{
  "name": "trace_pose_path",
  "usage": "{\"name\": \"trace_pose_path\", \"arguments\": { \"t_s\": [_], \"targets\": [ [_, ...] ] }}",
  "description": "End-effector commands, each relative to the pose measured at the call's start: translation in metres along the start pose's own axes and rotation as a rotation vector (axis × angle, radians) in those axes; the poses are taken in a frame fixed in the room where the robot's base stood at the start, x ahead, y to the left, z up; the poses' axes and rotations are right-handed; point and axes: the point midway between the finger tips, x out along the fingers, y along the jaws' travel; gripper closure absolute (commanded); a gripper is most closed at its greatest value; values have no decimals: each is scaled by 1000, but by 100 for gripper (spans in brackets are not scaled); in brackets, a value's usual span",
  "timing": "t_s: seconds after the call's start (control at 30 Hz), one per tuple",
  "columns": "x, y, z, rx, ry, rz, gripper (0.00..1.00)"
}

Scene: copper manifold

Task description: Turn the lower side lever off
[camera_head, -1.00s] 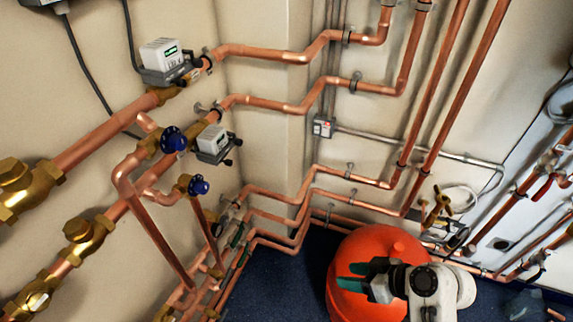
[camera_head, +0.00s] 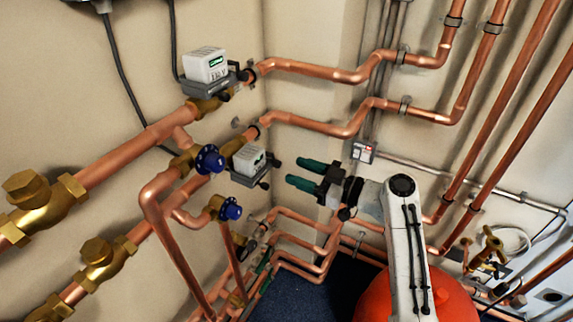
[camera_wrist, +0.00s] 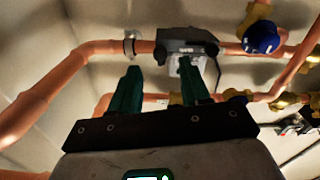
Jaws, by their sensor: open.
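My gripper (camera_head: 293,171) is raised in front of the wall, open and empty, with its two green fingers pointing left. The lower white-and-grey meter unit (camera_head: 248,163) is just left of the fingertips, with a small dark handle-like part at its right side. In the wrist view the open fingers (camera_wrist: 159,66) point toward a meter unit (camera_wrist: 187,48) on a copper pipe. I see no contact. Dark green lever-like parts (camera_head: 263,267) are on the low pipes, small in the head view. I cannot tell which part is the lower side lever.
Blue valve knobs (camera_head: 209,159) and (camera_head: 230,209) stick out left of the lower meter. An upper meter (camera_head: 206,66) sits above. A red vessel (camera_head: 450,300) stands on the blue floor behind my arm. Copper pipes run along the walls.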

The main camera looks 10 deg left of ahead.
Motion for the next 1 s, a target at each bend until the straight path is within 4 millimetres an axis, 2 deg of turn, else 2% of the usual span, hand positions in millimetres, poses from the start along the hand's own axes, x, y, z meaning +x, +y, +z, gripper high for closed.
{"name": "trace_pose_path", "arguments": {
  "t_s": [0.1,0.3,0.67,1.0],
  "targets": [
    [20,0,-1,1,-1,-2,54],
    [39,0,0,2,0,0,54],
    [44,0,0,1,-1,0,54],
    [43,0,0,1,-1,0,85]
  ]
}}
